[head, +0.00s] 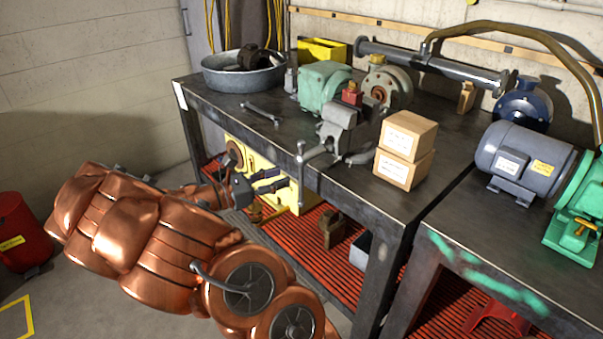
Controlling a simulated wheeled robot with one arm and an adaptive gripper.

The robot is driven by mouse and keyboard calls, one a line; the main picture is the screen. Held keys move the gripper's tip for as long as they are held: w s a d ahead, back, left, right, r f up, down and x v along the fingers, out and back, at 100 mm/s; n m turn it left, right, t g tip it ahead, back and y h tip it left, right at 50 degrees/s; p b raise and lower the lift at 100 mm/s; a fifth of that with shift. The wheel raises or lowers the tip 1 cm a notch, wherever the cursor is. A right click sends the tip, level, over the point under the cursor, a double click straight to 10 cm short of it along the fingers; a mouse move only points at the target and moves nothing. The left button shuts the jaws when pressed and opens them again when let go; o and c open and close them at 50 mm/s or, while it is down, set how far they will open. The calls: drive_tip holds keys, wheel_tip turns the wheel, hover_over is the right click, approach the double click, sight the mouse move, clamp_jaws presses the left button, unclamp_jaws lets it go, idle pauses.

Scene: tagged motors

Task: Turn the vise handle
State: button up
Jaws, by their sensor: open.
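The grey bench vise (341,126) is at the front edge of the dark workbench, with its screw end toward me. Its handle (300,168) is a thin metal bar with a ball at the top, standing about upright in front of the bench edge. My gripper (284,177) is at the end of my copper-coloured arm, just left of the handle's lower part in the picture. Its two dark fingers point right toward the bar and are apart, with nothing seen between them. I cannot tell the gap in depth between fingertips and bar.
The workbench (240,110) carries a wrench (262,114), a metal basin (225,83), a green motor (322,85) and stacked cardboard boxes (403,165). A yellow bin (300,196) is behind my gripper, under the bench. A red canister (18,235) stands at the left.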

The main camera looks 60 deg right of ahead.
drive_tip(key=x, duration=0.7)
drive_tip(key=shift+d+p, duration=0.4)
drive_tip(key=shift+d, duration=0.05)
drive_tip(key=shift+c, duration=0.2)
clamp_jaws()
idle(0.3)
